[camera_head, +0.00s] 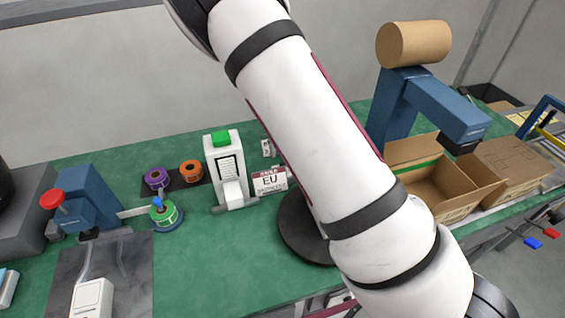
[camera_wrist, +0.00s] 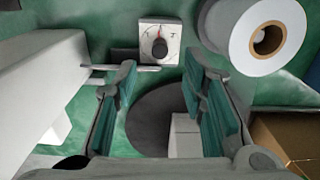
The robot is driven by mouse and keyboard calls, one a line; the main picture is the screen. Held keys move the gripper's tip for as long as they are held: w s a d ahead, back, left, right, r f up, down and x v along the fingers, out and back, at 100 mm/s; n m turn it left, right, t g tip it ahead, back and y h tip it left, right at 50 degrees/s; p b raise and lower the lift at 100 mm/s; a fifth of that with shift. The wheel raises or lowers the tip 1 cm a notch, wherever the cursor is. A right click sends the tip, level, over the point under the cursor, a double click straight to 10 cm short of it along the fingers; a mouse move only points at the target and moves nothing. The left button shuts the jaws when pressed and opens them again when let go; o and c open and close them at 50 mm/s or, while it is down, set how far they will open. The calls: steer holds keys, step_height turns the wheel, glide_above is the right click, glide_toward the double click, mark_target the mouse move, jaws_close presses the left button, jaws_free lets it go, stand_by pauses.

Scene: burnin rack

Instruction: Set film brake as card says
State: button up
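A white dial plate (camera_wrist: 159,42) with a dark knob (camera_wrist: 159,48) stands at the top middle of the wrist view. A red mark shows at the knob's top, pointing roughly up; the scale marks are too small to read. My gripper (camera_wrist: 160,78) is open and empty, its green-padded fingers apart, with the knob beyond their tips. A roll of white film (camera_wrist: 258,35) is at the upper right. In the head view, a card (camera_head: 269,180) reads "EU" under a red header; its smaller lines are unreadable. My gripper is hidden there behind my arm.
A dark round plate (camera_wrist: 150,125) with a white block (camera_wrist: 185,138) lies below the fingers. A white machine with a green top (camera_head: 223,165) stands left of the card.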

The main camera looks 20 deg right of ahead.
step_height(320, 180, down, 7)
steer(key=shift+r, duration=0.1)
stand_by(0.3)
jaws_close()
